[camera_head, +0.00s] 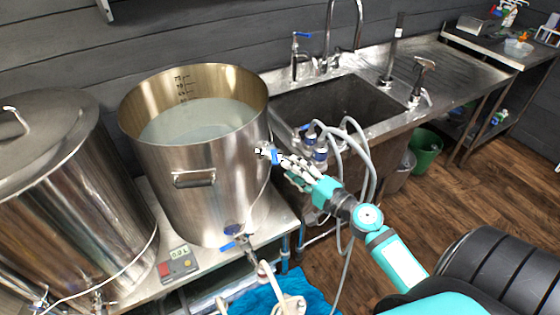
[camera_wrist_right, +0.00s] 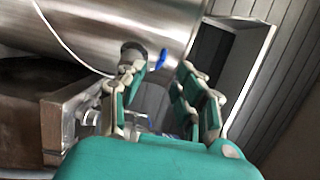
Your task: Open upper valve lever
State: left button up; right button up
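The steel pot (camera_head: 205,185) stands on a metal table and holds a pale liquid. Its upper valve with a blue lever (camera_head: 277,157) sticks out on the right side of the wall. My right gripper (camera_head: 288,170) is just to the right of this lever, fingers pointing at it. In the right wrist view the blue lever (camera_wrist_right: 162,59) shows beyond and between the fingertips (camera_wrist_right: 160,78). The fingers are apart with nothing between them, and I see no contact with the lever. My left gripper is not in view.
A lower valve with a blue handle (camera_head: 234,243) sits near the pot's base, beside a scale (camera_head: 177,265). A larger steel vessel (camera_head: 50,185) stands at left. A sink (camera_head: 335,105) is behind my gripper, and grey hoses (camera_head: 366,165) hang close to my right arm.

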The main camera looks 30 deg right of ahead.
jog(key=v, duration=0.5)
jog(key=shift+s, duration=0.1)
jog(key=shift+c, duration=0.2)
